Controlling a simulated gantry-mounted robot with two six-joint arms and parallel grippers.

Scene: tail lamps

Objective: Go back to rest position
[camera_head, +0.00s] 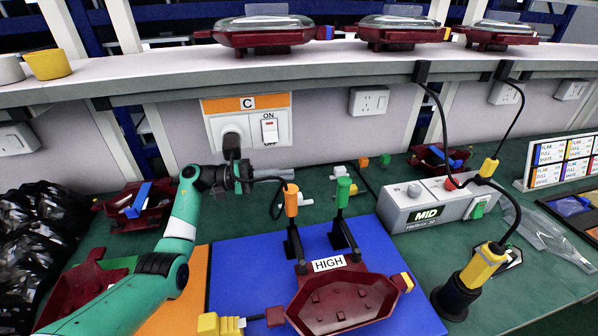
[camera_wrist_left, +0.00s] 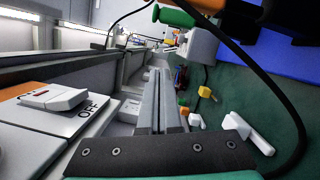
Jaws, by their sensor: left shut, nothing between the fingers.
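My left arm comes in from the left in the head view. Its gripper (camera_head: 270,179) is close to the wall below the socket panel and points right. In the left wrist view the two grey fingers (camera_wrist_left: 160,100) lie together, shut and empty. The switch (camera_head: 269,130) labelled ON sits on the panel above the gripper. In the left wrist view the rocker switch (camera_wrist_left: 55,98) is at the left, apart from the fingers. My right gripper is in neither view.
A black plug (camera_head: 232,139) is in the socket, its cable passing by my wrist. A dark red lamp housing (camera_head: 342,302) lies on the blue mat (camera_head: 232,275). A grey MID unit (camera_head: 432,204) stands at right. White and yellow pieces lie near the fingers (camera_wrist_left: 236,124).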

